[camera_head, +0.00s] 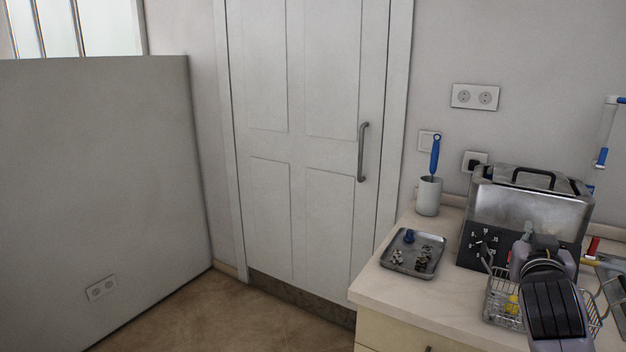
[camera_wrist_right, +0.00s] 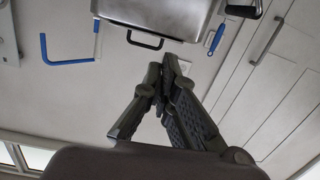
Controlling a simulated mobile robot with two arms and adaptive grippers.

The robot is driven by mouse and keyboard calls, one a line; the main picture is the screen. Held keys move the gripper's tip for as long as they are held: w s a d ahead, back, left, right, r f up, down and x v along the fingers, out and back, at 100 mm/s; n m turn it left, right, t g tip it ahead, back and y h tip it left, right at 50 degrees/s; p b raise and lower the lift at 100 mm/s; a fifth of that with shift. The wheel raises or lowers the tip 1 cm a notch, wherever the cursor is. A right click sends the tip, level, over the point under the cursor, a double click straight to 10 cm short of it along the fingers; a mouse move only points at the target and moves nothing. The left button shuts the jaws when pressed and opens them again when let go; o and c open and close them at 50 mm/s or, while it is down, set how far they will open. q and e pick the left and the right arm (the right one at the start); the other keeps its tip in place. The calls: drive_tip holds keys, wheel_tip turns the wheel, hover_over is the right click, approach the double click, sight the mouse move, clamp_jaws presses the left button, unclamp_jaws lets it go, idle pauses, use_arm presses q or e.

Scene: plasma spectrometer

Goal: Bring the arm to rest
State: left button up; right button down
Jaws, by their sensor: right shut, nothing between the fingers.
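My right arm comes in at the lower right of the head view, over the counter. Its gripper (camera_head: 495,262) is in front of the metal machine with the black dial panel (camera_head: 530,205). In the right wrist view the fingers of my right gripper (camera_wrist_right: 165,75) come together, shut with nothing between them. The machine's metal body (camera_wrist_right: 165,15) and black handle show beyond the fingertips, apart from them. My left gripper is not in view.
A wire basket (camera_head: 497,300) with something yellow inside sits under the right gripper. A metal tray (camera_head: 413,252) with small parts and a grey cup (camera_head: 428,197) holding a blue-handled tool stand left of the machine. A white door (camera_head: 310,150) is further left, beyond open floor.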

drive_tip(key=s+a+f+n+g+y, duration=0.1)
drive_tip(key=s+a+f+g+y, duration=0.15)
drive_tip(key=f, duration=0.55)
drive_tip(key=s+a+f+n+g+y, duration=0.15)
drive_tip(key=s+a+f, duration=0.25)
drive_tip(key=f, duration=0.4)
drive_tip(key=s+a+f+n+g+y, duration=0.1)
drive_tip(key=s+a+f+n, duration=0.2)
drive_tip(key=f, duration=0.5)
drive_tip(key=s+a+f+n+g+y, duration=0.1)
drive_tip(key=s+a+f+g, duration=0.15)
drive_tip(key=s+f, duration=0.4)
drive_tip(key=s+a+f+g+y, duration=0.1)
drive_tip(key=s+a+f+g, duration=0.2)
drive_tip(key=s, duration=0.6)
drive_tip(key=s+a+f+n+g+y, duration=0.1)
drive_tip(key=s+a+f+y, duration=0.1)
drive_tip(key=s+a+f, duration=0.45)
drive_tip(key=s+d+f+g+p, duration=0.1)
drive_tip(key=s+f, duration=0.1)
drive_tip(key=f, duration=0.9)
drive_tip(key=s+f+p, duration=0.1)
drive_tip(key=s+f, duration=0.1)
drive_tip(key=f, duration=0.9)
drive_tip(key=s+d+f+g+p, duration=0.1)
drive_tip(key=s+d+f, duration=0.2)
drive_tip(key=s+f, duration=1.1)
drive_tip(key=shift+s+d+f+h, duration=0.2)
drive_tip(key=shift+s+f+h, duration=0.15)
drive_tip(key=shift+s, duration=0.85)
